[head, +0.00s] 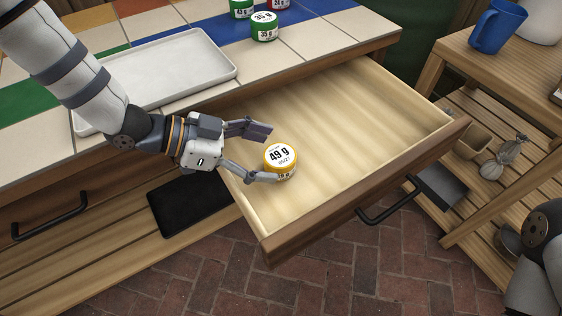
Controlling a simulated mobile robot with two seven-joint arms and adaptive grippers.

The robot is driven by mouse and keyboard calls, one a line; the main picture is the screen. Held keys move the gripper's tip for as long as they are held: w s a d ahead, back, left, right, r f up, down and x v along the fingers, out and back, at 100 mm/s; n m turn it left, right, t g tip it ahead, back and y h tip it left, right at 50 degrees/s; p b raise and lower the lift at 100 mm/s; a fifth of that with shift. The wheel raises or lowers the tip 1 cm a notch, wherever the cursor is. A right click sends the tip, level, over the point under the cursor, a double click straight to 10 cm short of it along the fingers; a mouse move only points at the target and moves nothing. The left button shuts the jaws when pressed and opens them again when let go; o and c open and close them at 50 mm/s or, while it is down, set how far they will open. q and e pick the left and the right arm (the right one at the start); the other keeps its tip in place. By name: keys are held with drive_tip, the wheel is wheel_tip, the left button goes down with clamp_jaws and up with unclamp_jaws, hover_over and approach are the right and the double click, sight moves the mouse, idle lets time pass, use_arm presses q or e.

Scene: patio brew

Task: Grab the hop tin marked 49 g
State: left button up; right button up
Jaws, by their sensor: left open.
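The hop tin marked 49 g (281,158) is a small round yellow tin with a white label on its lid. It sits inside the open wooden drawer (365,128), near the drawer's left end. My left gripper (262,154) is open, with its fingers pointing right towards the tin. One finger is behind and left of the tin, and the other is at its near left side. I cannot tell whether that near finger touches it. My right gripper is out of view.
A white tray (178,75) and several tins, one green and marked 35 g (264,27), stand on the tiled worktop. The rest of the drawer is empty. A wooden shelf unit with a blue mug (497,27) stands at the right. A black mat (190,205) lies below.

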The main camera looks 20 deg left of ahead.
use_arm(q)
drive_tip(key=shift+x, duration=1.2)
drive_tip(key=c, duration=1.3)
drive_tip(key=shift+o, duration=0.2)
drive_tip(key=shift+r, duration=0.1)
